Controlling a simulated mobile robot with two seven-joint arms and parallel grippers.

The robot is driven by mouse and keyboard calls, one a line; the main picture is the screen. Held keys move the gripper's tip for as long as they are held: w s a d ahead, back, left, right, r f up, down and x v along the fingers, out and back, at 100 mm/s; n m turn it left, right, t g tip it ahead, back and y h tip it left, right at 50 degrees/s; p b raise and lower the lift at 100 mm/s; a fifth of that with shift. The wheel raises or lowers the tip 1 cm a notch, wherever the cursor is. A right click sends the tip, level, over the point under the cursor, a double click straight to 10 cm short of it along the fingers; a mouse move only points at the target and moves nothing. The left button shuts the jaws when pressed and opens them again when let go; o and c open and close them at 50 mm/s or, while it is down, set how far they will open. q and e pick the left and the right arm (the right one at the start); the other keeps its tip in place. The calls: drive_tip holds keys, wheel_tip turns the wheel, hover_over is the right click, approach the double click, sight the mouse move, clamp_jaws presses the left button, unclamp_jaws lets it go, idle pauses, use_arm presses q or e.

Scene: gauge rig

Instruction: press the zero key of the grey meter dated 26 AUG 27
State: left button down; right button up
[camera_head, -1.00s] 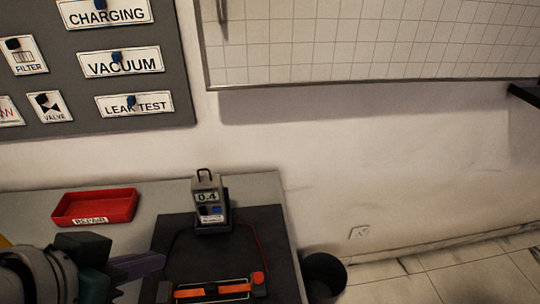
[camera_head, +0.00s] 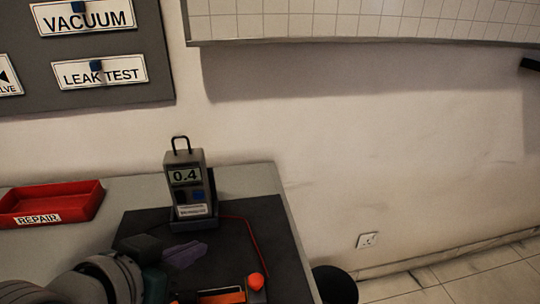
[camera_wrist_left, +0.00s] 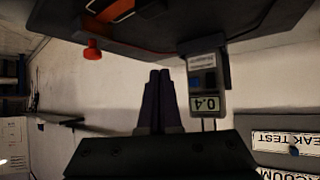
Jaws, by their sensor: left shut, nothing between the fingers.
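A grey meter (camera_head: 187,185) stands upright in a dark holder on the black mat, its display reading 0.4. Under the display are a dark key on the left and a blue key (camera_head: 197,196) on the right. A small white label (camera_head: 192,210) below is too small to read. The meter also shows upside down in the left wrist view (camera_wrist_left: 204,88). My left gripper (camera_head: 196,249) is shut and empty, in front of the meter and apart from it. Its closed fingers (camera_wrist_left: 159,82) show beside the meter in the left wrist view. My right gripper is not in view.
A red REPAIR tray (camera_head: 80,203) sits at the left of the bench. A rig with orange parts (camera_head: 222,296) lies on the mat (camera_head: 262,252) in front, with a red cable running towards the meter. A dark bin (camera_head: 335,284) stands right of the bench.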

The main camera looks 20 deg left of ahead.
sight(198, 195)
use_arm(q)
drive_tip(key=shift+w, duration=0.1)
drive_tip(key=shift+w+a+b, duration=0.25)
drive_tip(key=shift+b, duration=0.05)
drive_tip(key=w+a+b, duration=0.2)
drive_tip(key=w, duration=0.1)
drive_tip(key=w+a+b, duration=0.1)
drive_tip(key=w, duration=0.1)
drive_tip(key=shift+w+a, duration=0.2)
drive_tip(key=shift+w, duration=0.05)
drive_tip(key=shift+w+a, duration=0.35)
drive_tip(key=shift+w, duration=0.3)
idle(1.3)
drive_tip(key=shift+w+a, duration=0.25)
drive_tip(key=shift+w, duration=0.1)
